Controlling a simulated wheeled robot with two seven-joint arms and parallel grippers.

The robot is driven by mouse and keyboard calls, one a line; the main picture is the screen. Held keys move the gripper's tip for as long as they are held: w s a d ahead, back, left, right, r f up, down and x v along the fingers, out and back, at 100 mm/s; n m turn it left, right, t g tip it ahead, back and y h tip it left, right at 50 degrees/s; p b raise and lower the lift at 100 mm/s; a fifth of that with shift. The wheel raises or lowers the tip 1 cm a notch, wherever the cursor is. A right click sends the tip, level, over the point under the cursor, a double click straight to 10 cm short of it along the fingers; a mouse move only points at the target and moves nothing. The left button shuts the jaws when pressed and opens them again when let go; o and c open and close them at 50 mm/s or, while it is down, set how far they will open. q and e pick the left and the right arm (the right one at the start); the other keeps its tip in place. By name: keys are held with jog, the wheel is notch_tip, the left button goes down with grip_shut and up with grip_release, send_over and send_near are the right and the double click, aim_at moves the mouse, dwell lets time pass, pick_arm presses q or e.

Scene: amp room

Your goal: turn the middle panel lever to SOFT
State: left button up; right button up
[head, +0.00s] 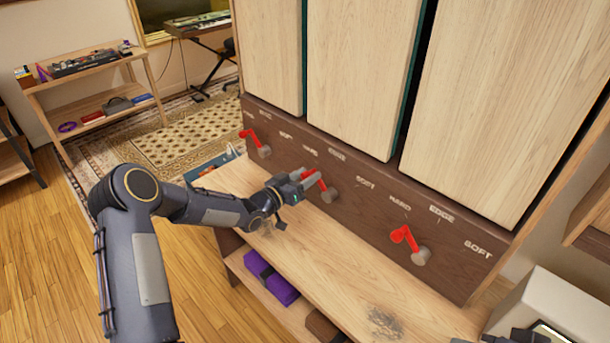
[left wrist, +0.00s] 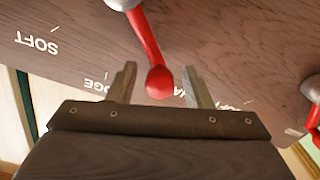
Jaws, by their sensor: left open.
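The middle panel lever (head: 322,186) is red on a grey hub, on the dark brown panel (head: 352,206). Its arm points up-left, toward the HARD label, with EDGE above and SOFT (head: 365,184) to the right. My left gripper (head: 308,178) is at this lever, open. In the left wrist view the lever's round red knob (left wrist: 159,82) sits between the two spread fingers of the left gripper (left wrist: 160,72), with a visible gap on each side. SOFT (left wrist: 37,43) shows at left there. A dark part at the head view's bottom right corner may be my right gripper; its jaws are unclear.
Red levers stand to the left (head: 255,142) and right (head: 408,240) on the same panel. A wooden ledge (head: 300,243) runs below it, with a purple bundle (head: 270,278) underneath. Tall pale panels (head: 365,70) rise above. A white box (head: 555,310) stands at right.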

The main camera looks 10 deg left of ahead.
pick_arm(q)
grip_shut()
dwell(0.3)
